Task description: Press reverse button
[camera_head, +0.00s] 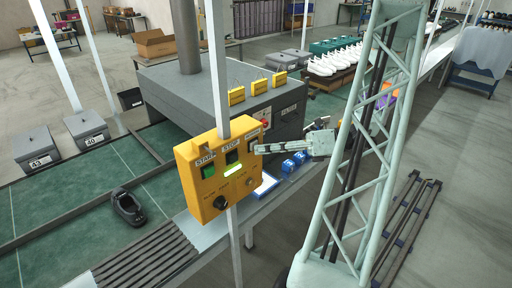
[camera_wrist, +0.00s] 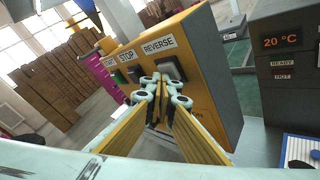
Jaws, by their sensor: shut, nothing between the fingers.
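The yellow control box (camera_head: 214,172) is fixed to a pale post in the head view, with START and STOP labels and a third label at its right edge. In the wrist view the box (camera_wrist: 205,62) shows STOP and REVERSE labels. The dark reverse button (camera_wrist: 172,70) sits below the REVERSE label, partly hidden by my fingers. My gripper (camera_wrist: 163,84) is shut and empty, with its fingertips at or just in front of this button; contact cannot be told. In the head view my gripper (camera_head: 258,149) reaches the box's right side.
A black shoe (camera_head: 128,207) lies on the green table left of the box. A grey oven (camera_head: 215,98) stands behind the box.

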